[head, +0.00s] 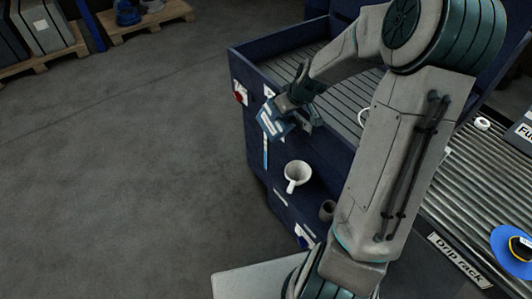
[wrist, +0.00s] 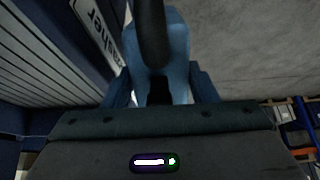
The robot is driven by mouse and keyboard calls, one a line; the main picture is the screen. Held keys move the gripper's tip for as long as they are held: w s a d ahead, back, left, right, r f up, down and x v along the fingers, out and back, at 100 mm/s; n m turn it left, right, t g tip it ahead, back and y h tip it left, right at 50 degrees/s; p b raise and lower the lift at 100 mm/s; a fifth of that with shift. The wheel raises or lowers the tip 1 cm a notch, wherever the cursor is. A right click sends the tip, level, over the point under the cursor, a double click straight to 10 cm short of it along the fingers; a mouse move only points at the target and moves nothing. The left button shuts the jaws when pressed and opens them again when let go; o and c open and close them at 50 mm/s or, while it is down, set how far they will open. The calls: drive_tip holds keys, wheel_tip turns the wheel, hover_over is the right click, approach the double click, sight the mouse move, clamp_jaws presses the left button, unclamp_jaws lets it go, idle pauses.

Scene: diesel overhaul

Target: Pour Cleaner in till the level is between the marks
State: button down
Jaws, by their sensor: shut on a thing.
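My gripper (head: 287,108) is shut on a blue container (head: 269,125) with a pale label, held tilted by the near left wall of the blue washer. In the wrist view the blue container (wrist: 176,50) sits between the fingers, with a dark bar across it. A narrow light-blue upright strip (head: 266,152) shows just below the container; I cannot tell whether it is a gauge or liquid. A white funnel-like cup (head: 297,174) is at the washer's near side, lower right of the container. The level and its marks cannot be made out.
The blue washer (head: 240,66) has a slatted floor and a red knob (head: 239,98). A small dark cup (head: 327,209) is close to my arm. Floor at left is clear.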

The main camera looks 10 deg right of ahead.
idle(0.6)
drive_tip(key=shift+d+f+t+b, duration=0.1)
drive_tip(key=shift+f+t+b, duration=0.1)
drive_tip(key=shift+t+b, duration=0.25)
drive_tip(key=shift+y, duration=0.3)
drive_tip(key=shift+r, duration=0.1)
drive_tip(key=shift+b, duration=0.3)
drive_tip(key=shift+s+f+t+b, duration=0.1)
drive_tip(key=shift+f+t+b, duration=0.25)
drive_tip(key=shift+f+b, duration=0.15)
drive_tip(key=shift+r, duration=0.1)
drive_tip(key=shift+s+d+f+t+y+b, duration=0.1)
drive_tip(key=shift+s+f+t+y+b, duration=0.15)
drive_tip(key=shift+f+t+b, duration=0.4)
idle(1.2)
drive_tip(key=shift+t, duration=0.25)
